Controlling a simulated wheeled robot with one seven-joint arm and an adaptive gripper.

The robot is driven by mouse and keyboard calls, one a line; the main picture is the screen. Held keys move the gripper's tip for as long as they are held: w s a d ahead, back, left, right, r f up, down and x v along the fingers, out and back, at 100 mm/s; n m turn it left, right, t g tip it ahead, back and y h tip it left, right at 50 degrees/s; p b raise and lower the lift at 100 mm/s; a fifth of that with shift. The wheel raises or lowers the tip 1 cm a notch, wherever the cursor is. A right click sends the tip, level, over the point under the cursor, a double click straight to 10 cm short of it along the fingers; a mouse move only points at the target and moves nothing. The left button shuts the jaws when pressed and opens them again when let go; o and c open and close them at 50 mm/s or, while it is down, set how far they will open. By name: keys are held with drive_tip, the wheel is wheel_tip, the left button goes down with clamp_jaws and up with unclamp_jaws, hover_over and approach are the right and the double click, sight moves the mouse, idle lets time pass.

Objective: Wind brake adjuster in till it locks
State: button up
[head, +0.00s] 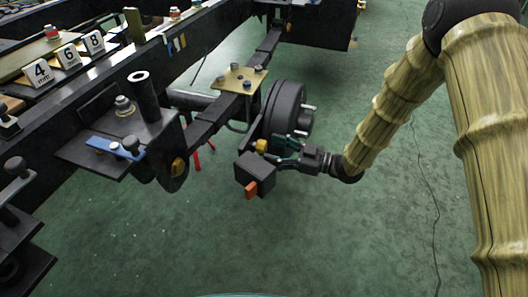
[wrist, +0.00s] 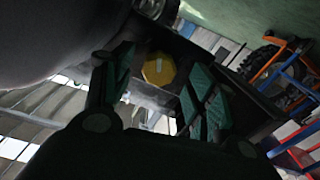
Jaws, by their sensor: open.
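The brake adjuster looks to be the yellow faceted knob (head: 260,146) beside the dark brake drum (head: 282,108), under the chassis rail. In the wrist view the yellow knob (wrist: 158,70) faces me, with a pale mark across its face, between and beyond my two green-padded fingers. My gripper (head: 279,151) is open just right of the knob in the head view, and also shows in the wrist view (wrist: 157,85). The fingers stand apart with a gap on both sides of the knob. I cannot tell how deep the knob sits between them.
A black box (head: 258,172) with an orange tab (head: 251,190) is close below my gripper. A metal plate with bolts (head: 240,80) sits on the rail above. Number cards (head: 68,57) stand on the frame at left. The green floor (head: 330,235) is clear in front.

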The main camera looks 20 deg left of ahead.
sight(266, 148)
drive_tip(key=shift+w+a+b, duration=0.1)
drive_tip(key=shift+a+b, duration=0.5)
drive_tip(key=shift+a, duration=1.35)
drive_tip(key=c, duration=1)
drive_tip(key=shift+r, duration=0.1)
drive_tip(key=shift+c, duration=0.2)
